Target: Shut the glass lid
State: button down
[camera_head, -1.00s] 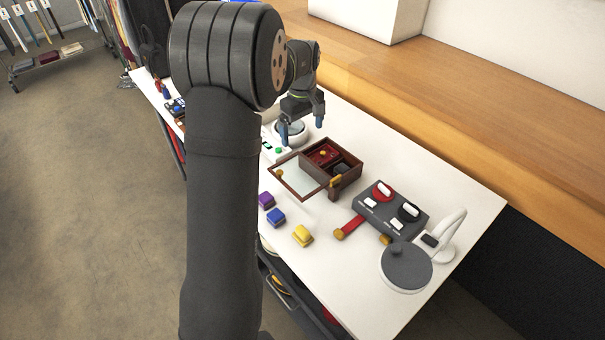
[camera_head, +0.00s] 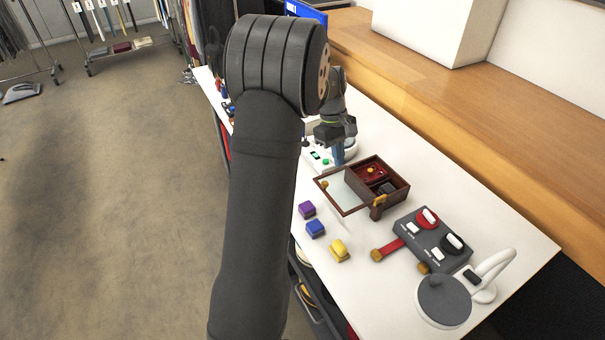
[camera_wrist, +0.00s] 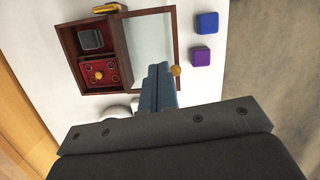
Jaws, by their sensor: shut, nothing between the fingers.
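The wooden box (camera_head: 398,194) stands on the white table with its inside showing: a red-lined compartment and a dark item. Its glass lid (camera_head: 341,192), a pane in a brown wooden frame, is swung open to the left, away from the box. In the wrist view the glass lid (camera_wrist: 150,38) lies beside the box (camera_wrist: 68,42), with a gold knob (camera_wrist: 176,70) on its frame. My gripper (camera_head: 338,160) is shut and empty, just behind the lid's far edge. In the wrist view its closed blue fingertips (camera_wrist: 158,70) overlap the lid's near edge; I cannot tell if they touch it.
Purple (camera_head: 307,209), blue (camera_head: 315,228) and yellow (camera_head: 339,250) blocks lie in front of the lid. A grey control box (camera_head: 432,238) with knobs and a white lamp (camera_head: 490,270) stand to the right. A white device (camera_head: 317,158) is close to my gripper.

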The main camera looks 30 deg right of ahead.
jog(key=w+a+f+n+h, duration=0.3)
jog(key=a+f+n+h, duration=0.3)
jog(key=a, duration=0.4)
jog(key=w+a+f+n+h, duration=0.3)
jog(key=a+f+n+h, duration=0.1)
jog(key=a+n+h, duration=0.5)
send_near(349, 177)
jog(key=a, duration=0.1)
jog(key=s+a, duration=0.1)
jog(key=a+r, duration=0.1)
jog(key=a, duration=0.1)
jog(key=shift+s+a, duration=0.1)
jog(key=shift+s, duration=0.25)
jog(key=d, duration=1.3)
jog(key=shift+d, duration=0.35)
jog(key=shift+d+r, duration=0.15)
jog(key=shift+d, duration=0.15)
